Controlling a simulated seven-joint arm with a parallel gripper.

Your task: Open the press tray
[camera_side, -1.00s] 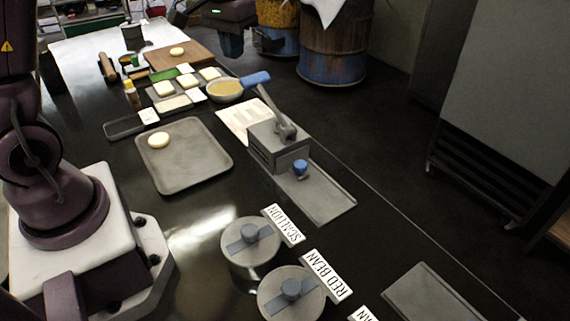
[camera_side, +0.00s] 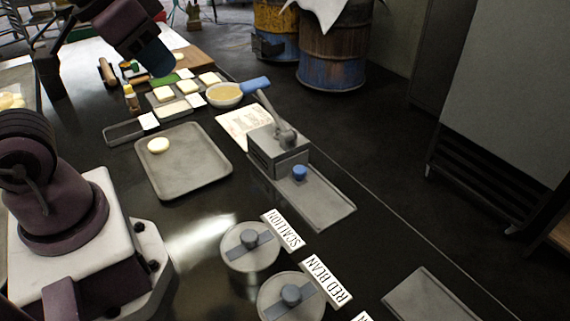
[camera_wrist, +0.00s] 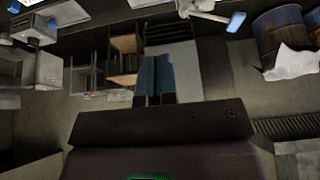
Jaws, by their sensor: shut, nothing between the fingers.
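The press (camera_side: 278,150) is a grey metal box with a lever handle (camera_side: 271,112) tilted up on top. Its grey press tray (camera_side: 318,200) reaches out toward the lower right, with a blue knob (camera_side: 300,172) at the front of the box. My gripper (camera_side: 160,62) is over the far left part of the table, well away from the press and above the dough and tools. In the wrist view my gripper's blue fingers (camera_wrist: 154,78) are together and empty, pointing toward the room.
A grey tray (camera_side: 185,178) with one dough piece (camera_side: 158,145) lies left of the press. Two lidded pots (camera_side: 250,246) (camera_side: 291,298) with SCALLION and RED BEAN labels stand in front. Blue barrels (camera_side: 333,45) stand beyond the table.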

